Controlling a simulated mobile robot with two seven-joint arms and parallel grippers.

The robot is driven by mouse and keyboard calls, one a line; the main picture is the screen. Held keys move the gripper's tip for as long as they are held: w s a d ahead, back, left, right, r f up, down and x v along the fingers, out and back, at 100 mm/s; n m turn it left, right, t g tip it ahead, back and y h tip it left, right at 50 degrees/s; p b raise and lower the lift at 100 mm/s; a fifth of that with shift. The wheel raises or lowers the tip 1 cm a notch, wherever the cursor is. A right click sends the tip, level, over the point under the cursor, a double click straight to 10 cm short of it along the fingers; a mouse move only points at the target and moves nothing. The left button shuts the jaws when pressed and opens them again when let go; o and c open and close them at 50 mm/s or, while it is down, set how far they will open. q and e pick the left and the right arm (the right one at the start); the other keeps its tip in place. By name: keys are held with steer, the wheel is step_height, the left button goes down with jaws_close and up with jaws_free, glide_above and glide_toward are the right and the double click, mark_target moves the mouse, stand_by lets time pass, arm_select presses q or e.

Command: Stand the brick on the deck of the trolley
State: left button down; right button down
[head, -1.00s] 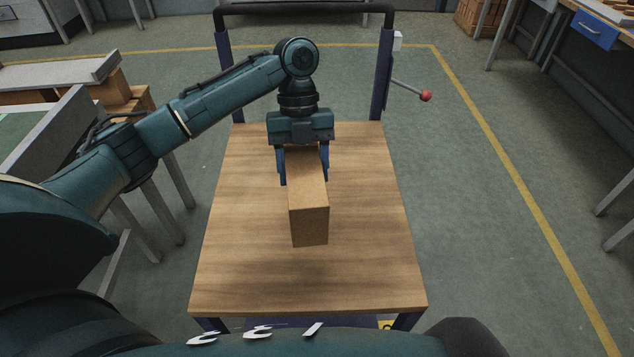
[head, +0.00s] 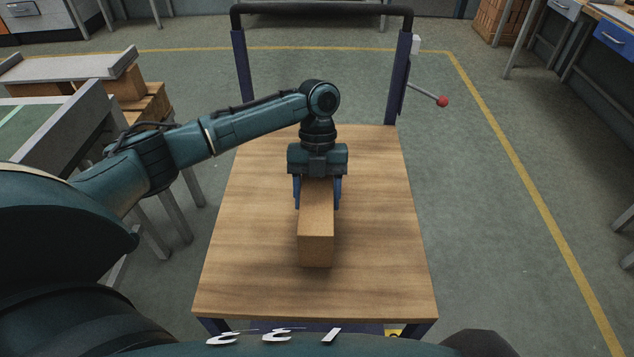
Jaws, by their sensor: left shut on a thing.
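The brick (head: 316,240) is a tan, oblong block in the head view, with its long side pointing toward me. My left gripper (head: 317,203) is shut on its far part, with one blue finger on each side. The brick is over the wooden deck (head: 380,250) of the trolley, near its middle. I cannot tell whether its underside touches the deck or hangs just above it. My right gripper is not in the view.
The trolley's dark handle frame (head: 320,9) rises at the far end of the deck. A red-knobbed lever (head: 441,101) sticks out at its right. A grey table (head: 60,140) stands close on the left. The deck around the brick is bare.

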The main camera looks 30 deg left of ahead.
arm_select(q)
steer(key=shift+f, duration=0.35)
steer(key=shift+c, duration=2.2)
jaws_free()
steer(key=shift+f, duration=0.1)
steer(key=v, duration=1.2)
steer(key=shift+s, duration=0.1)
